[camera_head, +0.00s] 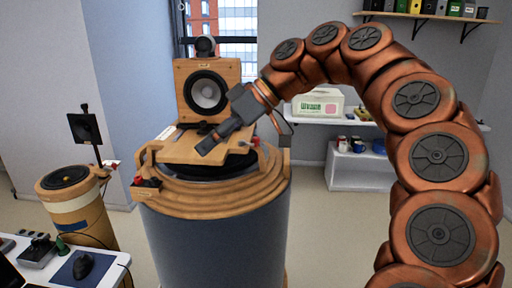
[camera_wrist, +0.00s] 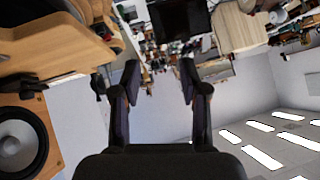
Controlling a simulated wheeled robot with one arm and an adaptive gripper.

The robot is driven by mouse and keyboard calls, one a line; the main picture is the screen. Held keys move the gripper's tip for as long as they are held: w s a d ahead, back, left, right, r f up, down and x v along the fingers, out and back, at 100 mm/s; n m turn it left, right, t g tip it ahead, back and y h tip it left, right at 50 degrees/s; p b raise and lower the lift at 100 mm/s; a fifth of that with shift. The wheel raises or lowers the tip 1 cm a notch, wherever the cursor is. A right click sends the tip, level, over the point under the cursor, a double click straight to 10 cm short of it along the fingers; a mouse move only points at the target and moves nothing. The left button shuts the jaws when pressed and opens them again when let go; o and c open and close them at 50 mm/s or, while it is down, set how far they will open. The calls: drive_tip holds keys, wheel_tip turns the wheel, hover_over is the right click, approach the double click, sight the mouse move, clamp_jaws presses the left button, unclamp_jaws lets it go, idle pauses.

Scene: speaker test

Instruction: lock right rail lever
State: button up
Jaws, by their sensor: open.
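The wooden test stand (camera_head: 225,196) sits on a grey drum, with a speaker (camera_head: 206,92) upright at its back. A small red-tipped part (camera_head: 255,141) at the stand's right rail looks like the right rail lever; whether it is locked I cannot tell. A similar red and black part (camera_head: 147,183) is at the left front. My gripper (camera_head: 206,147) hangs over the wooden plate, left of the right red-tipped part. In the wrist view my gripper (camera_wrist: 159,72) is open with nothing between its fingers. The speaker (camera_wrist: 18,138) and wooden structure lie to its left there; I cannot make out the lever.
A smaller wooden barrel (camera_head: 76,212) with a dark post stands at left. A white desk (camera_head: 95,273) with a mouse is at front left. Shelves (camera_head: 362,170) stand behind, right of the stand. Open floor lies between the stand and the shelves.

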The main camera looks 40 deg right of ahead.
drive_tip(key=w+d+t+y+b, duration=0.1)
drive_tip(key=w+d+t+b, duration=0.15)
drive_tip(key=d, duration=0.85)
drive_tip(key=t+b, duration=0.2)
approach(256, 137)
drive_tip(key=shift+x, duration=2.75)
drive_tip(key=shift+p+x, duration=0.4)
drive_tip(key=shift+x, duration=1.95)
drive_tip(key=shift+f, duration=0.15)
drive_tip(key=shift+c, duration=0.3)
